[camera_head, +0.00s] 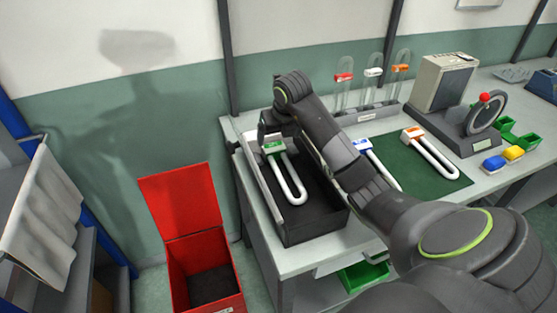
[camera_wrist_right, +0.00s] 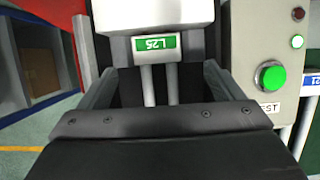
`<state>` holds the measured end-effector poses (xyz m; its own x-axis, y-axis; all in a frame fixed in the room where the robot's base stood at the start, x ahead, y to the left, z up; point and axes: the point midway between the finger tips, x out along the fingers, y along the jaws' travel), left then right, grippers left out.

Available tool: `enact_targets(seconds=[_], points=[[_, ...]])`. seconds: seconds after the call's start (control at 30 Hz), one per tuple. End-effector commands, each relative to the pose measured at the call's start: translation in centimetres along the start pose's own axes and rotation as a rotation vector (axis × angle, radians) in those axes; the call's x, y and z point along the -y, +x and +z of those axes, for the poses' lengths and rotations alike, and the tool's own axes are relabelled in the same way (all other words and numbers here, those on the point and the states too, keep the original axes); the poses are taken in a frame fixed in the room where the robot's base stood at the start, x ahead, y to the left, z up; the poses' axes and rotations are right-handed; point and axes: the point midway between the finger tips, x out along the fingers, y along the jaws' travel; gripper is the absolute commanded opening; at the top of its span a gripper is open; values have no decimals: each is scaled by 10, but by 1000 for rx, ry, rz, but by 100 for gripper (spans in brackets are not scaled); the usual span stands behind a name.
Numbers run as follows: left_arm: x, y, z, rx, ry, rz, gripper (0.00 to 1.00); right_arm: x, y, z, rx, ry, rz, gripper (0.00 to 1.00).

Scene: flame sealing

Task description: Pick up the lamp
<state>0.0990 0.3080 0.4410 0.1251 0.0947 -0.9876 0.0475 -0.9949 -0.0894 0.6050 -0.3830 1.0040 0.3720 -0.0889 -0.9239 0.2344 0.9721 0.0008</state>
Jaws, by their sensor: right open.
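A lamp with a green label (camera_head: 290,180) and a white U-shaped tube lies in a dark open box (camera_head: 318,234) at the front left of the bench. My right gripper (camera_head: 272,132) is over the labelled end of this lamp. A blue-labelled lamp, partly hidden by my right arm, and an orange-labelled lamp (camera_head: 433,155) lie on a green mat (camera_head: 421,178). My left gripper is not in view.
Upright clear tubes with coloured caps stand in a rack (camera_head: 370,112) behind. A grey machine (camera_head: 441,82) and a fixture with a red knob (camera_head: 485,118) stand at the right. A red lidded bin (camera_head: 207,265) stands on the floor left of the bench.

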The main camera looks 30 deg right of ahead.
Motion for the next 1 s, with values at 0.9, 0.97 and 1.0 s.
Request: enact_targets(seconds=[0.9,0.97,1.0], points=[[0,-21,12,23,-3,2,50,-4,60,-6,0,-1,0,76],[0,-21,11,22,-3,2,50,-4,59,-6,0,-1,0,68],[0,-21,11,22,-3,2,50,-4,59,-6,0,-1,0,62]])
